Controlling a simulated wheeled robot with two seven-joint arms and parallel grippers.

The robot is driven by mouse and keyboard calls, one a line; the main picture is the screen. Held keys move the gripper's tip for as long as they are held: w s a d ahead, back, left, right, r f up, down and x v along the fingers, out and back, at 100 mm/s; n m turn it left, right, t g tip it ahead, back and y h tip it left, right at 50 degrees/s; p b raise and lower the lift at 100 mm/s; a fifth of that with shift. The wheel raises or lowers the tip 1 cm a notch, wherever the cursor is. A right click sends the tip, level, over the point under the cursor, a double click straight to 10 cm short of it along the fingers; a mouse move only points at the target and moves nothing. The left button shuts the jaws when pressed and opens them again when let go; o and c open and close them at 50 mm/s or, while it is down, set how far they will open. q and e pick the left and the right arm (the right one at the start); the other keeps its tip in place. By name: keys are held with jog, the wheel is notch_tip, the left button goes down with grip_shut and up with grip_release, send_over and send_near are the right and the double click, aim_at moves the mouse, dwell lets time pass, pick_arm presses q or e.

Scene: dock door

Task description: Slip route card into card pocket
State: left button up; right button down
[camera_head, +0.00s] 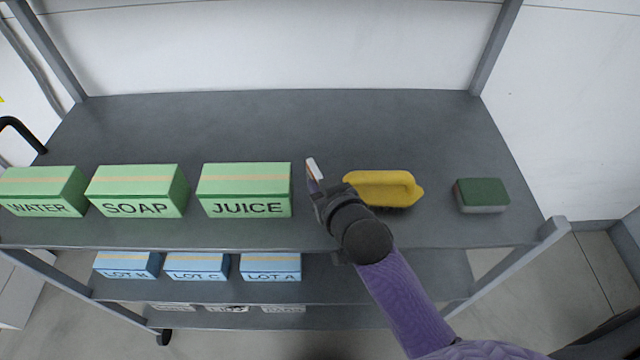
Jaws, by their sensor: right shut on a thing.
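My right gripper (320,187) reaches over the grey top shelf from the lower right, its purple arm behind it. It is shut on a thin white card (315,170), seen nearly edge-on, which sticks up beyond the fingers and is mostly hidden by the gripper. I take this for the route card; no writing on it can be read. The card is just right of the JUICE box (247,208) and left of the yellow brush. I cannot make out a card pocket in this view. My left gripper is not in view.
On the grey top shelf (280,125) stand green boxes WATER (45,208), SOAP (135,207) and JUICE. A yellow-handled brush (380,186) and a green sponge (482,194) lie right. Blue boxes (270,274) stand on the shelf below. The back of the top shelf is clear.

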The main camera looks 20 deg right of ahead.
jog(key=shift+f, duration=0.15)
jog(key=c, duration=0.6)
grip_release()
